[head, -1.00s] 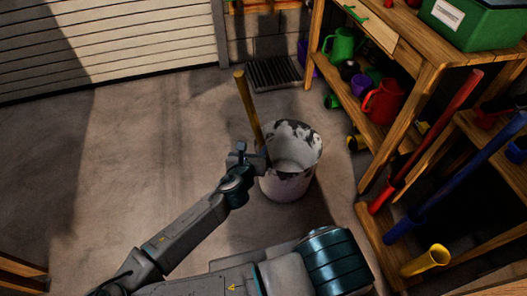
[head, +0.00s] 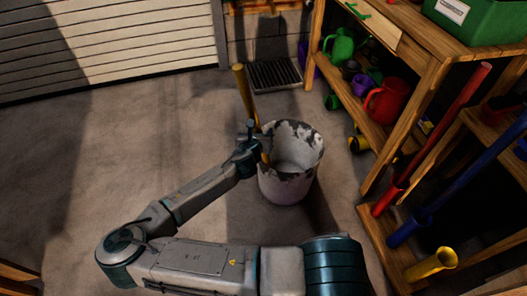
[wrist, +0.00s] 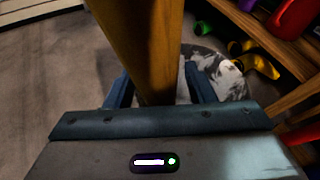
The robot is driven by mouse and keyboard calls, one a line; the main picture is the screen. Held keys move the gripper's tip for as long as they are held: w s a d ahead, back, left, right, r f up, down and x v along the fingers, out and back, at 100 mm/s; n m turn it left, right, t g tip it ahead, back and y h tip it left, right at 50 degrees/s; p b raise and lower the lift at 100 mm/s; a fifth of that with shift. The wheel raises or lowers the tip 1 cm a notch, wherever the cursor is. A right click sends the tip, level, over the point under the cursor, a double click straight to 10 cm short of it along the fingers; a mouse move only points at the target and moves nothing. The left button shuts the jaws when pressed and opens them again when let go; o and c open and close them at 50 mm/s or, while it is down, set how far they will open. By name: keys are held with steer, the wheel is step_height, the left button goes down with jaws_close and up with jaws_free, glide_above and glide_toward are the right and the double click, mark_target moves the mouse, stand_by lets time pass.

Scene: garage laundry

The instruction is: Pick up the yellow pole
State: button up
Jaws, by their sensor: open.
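The yellow pole (head: 244,92) stands tilted in the white bucket (head: 285,187), its upper end leaning left out over the rim. My gripper (head: 258,137) is at the bucket's left rim, around the pole's lower visible part. In the wrist view the pole (wrist: 148,45) runs large down between the two blue fingers of my gripper (wrist: 158,90). The fingers are open, one on each side of the pole. Whether either finger touches it I cannot tell. The pole's lower end is hidden in the bucket.
A wooden workbench (head: 425,80) with shelves stands at the right, holding a green can (head: 339,47) and a red can (head: 384,100). Red (head: 440,125) and blue (head: 470,168) poles stand in holders at the right, beside an empty yellow holder (head: 432,264). The floor at left is clear.

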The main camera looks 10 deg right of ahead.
steer(key=shift+w, duration=0.2)
jaws_close()
step_height(320, 180, up, 10)
steer(key=p, duration=0.4)
